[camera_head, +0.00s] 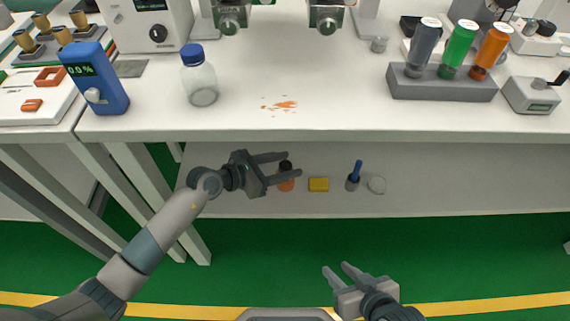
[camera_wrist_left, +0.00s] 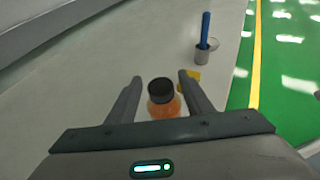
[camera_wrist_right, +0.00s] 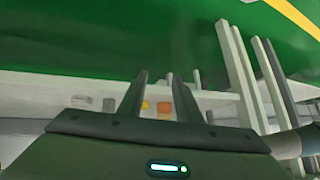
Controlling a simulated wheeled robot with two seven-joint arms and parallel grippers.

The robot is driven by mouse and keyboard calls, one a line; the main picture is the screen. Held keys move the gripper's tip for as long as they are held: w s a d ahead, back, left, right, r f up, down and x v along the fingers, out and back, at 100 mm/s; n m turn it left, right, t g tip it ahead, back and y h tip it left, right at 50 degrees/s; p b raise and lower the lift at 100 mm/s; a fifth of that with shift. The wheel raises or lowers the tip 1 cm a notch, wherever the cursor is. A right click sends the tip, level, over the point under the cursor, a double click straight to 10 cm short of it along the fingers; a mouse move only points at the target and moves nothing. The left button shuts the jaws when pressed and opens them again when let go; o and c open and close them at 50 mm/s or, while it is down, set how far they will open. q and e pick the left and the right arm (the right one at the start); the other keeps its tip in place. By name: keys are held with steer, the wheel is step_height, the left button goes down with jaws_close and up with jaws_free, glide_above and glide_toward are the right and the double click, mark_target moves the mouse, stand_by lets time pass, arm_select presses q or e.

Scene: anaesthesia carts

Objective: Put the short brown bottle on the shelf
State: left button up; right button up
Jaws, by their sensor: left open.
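The short brown bottle (camera_head: 286,184), orange-brown with a black cap, stands upright on the lower shelf (camera_head: 440,185) under the bench. My left gripper (camera_head: 293,164) is open at the bottle, reaching in from the left, and partly hides it in the head view. In the left wrist view the bottle (camera_wrist_left: 165,108) appears between the two spread fingers (camera_wrist_left: 160,78), with a gap on each side. My right gripper (camera_head: 336,267) is open and empty, low in front of the shelf. An orange-brown shape, likely the bottle (camera_wrist_right: 164,107), shows beyond its fingers in the right wrist view.
On the shelf right of the bottle are a yellow block (camera_head: 318,184), a grey cup with a blue stick (camera_head: 353,183) and a small pale round item (camera_head: 377,184). The bench top (camera_head: 330,115) overhangs them. The shelf's right part is clear.

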arm_select(q)
steer(key=shift+r, duration=0.2)
arm_select(e)
steer(key=shift+s, duration=0.1)
arm_select(q)
steer(key=shift+s+a, duration=0.2)
steer(key=shift+a, duration=0.2)
steer(key=p+v, duration=0.1)
steer(key=v, duration=1)
arm_select(e)
steer(key=shift+s+d+f+g+h, duration=0.25)
steer(key=shift+d+f+g+h, duration=0.1)
steer(key=shift+d+g, duration=0.25)
arm_select(q)
steer(key=shift+r, duration=0.15)
arm_select(e)
steer(key=shift+d, duration=0.15)
